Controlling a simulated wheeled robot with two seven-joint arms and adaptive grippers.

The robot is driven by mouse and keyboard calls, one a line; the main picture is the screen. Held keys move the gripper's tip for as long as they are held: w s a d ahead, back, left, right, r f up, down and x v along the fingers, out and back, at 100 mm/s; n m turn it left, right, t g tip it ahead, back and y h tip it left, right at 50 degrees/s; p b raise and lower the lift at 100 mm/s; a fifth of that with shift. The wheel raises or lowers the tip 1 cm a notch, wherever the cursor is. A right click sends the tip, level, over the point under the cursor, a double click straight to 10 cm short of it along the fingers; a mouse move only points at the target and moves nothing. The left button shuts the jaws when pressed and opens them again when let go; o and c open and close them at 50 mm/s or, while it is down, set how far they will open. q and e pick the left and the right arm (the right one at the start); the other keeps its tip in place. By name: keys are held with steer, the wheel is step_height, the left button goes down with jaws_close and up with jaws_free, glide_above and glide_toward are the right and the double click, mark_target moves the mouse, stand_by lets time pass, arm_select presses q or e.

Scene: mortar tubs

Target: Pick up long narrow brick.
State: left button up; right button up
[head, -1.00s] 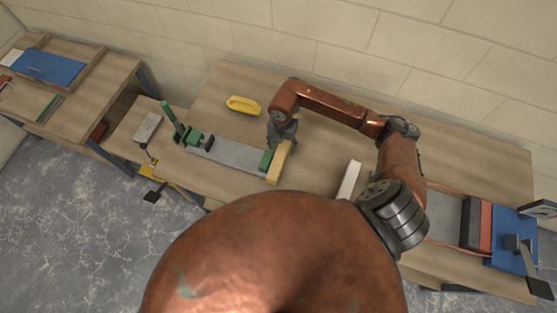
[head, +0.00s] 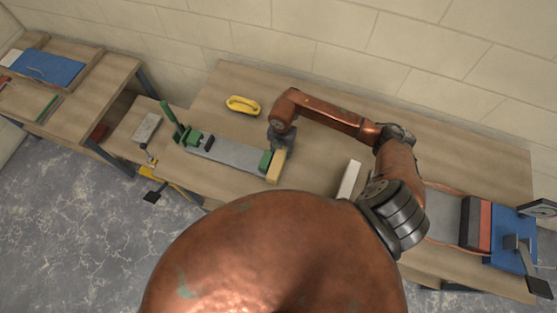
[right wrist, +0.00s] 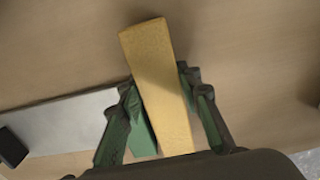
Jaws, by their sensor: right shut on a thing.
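A long narrow yellow brick (head: 275,168) stands at the right end of a grey metal bar with green end pieces (head: 232,153), close beside its green block (head: 266,160). My right gripper (head: 284,146) is over the brick's far part and hides it there. In the right wrist view the yellow brick (right wrist: 160,85) runs between the two fingers, which are shut on it. Whether it is clear of the table cannot be told.
A pale brick (head: 349,180) lies on the table (head: 320,155) right of the gripper. A yellow handled tool (head: 243,104) lies at the back. A blue thing (head: 508,237) and a red block (head: 484,224) are at the right. The wall closes the back.

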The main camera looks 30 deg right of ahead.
jaws_close()
stand_by(0.5)
